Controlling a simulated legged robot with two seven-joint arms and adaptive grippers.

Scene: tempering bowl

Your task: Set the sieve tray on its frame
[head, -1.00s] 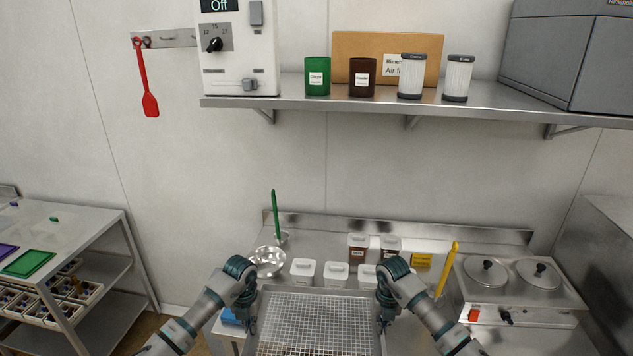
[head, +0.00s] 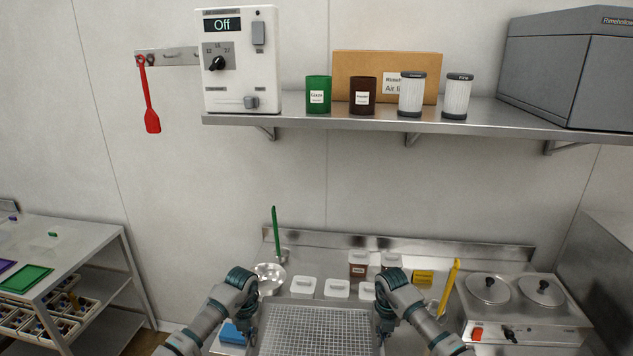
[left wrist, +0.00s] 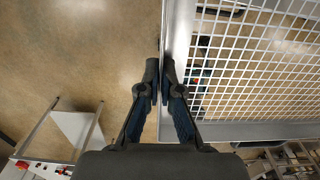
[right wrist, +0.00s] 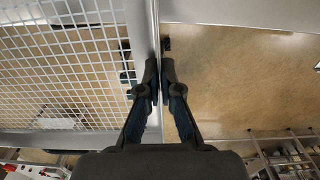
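The sieve tray (head: 315,335), a wide wire mesh in a metal rim, is at the bottom middle of the head view, cut off by the lower edge. My left gripper (head: 251,322) is shut on its left rim and my right gripper (head: 380,322) on its right rim. In the left wrist view, the fingers (left wrist: 162,78) pinch the tray's side rail (left wrist: 180,30). In the right wrist view, the fingers (right wrist: 161,78) pinch the opposite rail (right wrist: 145,30). The mesh looks empty, with floor visible through it. I cannot make out the frame in any view.
A blue block (head: 232,334) lies left of the tray. A wall shelf (head: 420,117) hangs above. A worktable (head: 75,250) stands at left.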

